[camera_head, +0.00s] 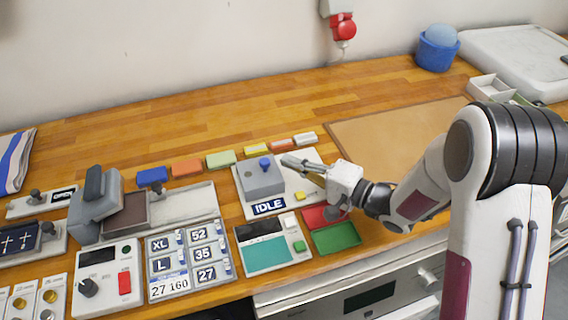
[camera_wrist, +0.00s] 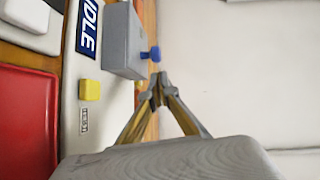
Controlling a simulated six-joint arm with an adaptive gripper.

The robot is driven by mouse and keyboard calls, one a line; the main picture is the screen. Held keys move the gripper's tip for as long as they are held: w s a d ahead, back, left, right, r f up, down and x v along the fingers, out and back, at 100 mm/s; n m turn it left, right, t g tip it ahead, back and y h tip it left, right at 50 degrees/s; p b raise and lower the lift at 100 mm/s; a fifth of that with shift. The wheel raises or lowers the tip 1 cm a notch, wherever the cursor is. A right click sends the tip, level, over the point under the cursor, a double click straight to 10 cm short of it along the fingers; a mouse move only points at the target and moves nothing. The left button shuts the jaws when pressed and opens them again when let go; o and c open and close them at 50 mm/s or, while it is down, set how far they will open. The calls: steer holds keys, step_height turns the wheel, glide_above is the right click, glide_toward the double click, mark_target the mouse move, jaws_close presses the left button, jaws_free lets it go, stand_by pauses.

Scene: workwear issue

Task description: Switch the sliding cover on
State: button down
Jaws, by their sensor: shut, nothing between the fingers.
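A white panel (camera_head: 294,197) with an IDLE label (camera_head: 269,207) lies on the wooden counter. On it stands a grey box-shaped cover (camera_head: 262,180) with a blue knob (camera_head: 265,163) on top. A small yellow button (camera_head: 300,196) sits at the panel's right front. My gripper (camera_head: 287,160) is shut and empty, just right of the blue knob in the head view. In the wrist view my fingertips (camera_wrist: 157,82) are close to the blue knob (camera_wrist: 154,54); the grey cover (camera_wrist: 122,42) is beside them. I cannot tell whether they touch the knob. What lies under the cover is hidden.
Several coloured blocks (camera_head: 220,159) lie in a row behind the panel. Red and green trays (camera_head: 336,238) and a teal-screen device (camera_head: 266,250) lie in front. A grey device with a lever (camera_head: 95,200) stands left. The counter behind the blocks is clear.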

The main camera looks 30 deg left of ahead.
steer(key=shift+s+d+r, duration=0.15)
steer(key=shift+d+r, duration=0.05)
steer(key=shift+d, duration=1.6)
steer(key=shift+s+d+r, duration=0.15)
steer(key=shift+d+r, duration=0.1)
steer(key=shift+d, duration=1.6)
steer(key=shift+s+d+r, duration=0.15)
steer(key=shift+d+r, duration=0.05)
steer(key=shift+d, duration=1.6)
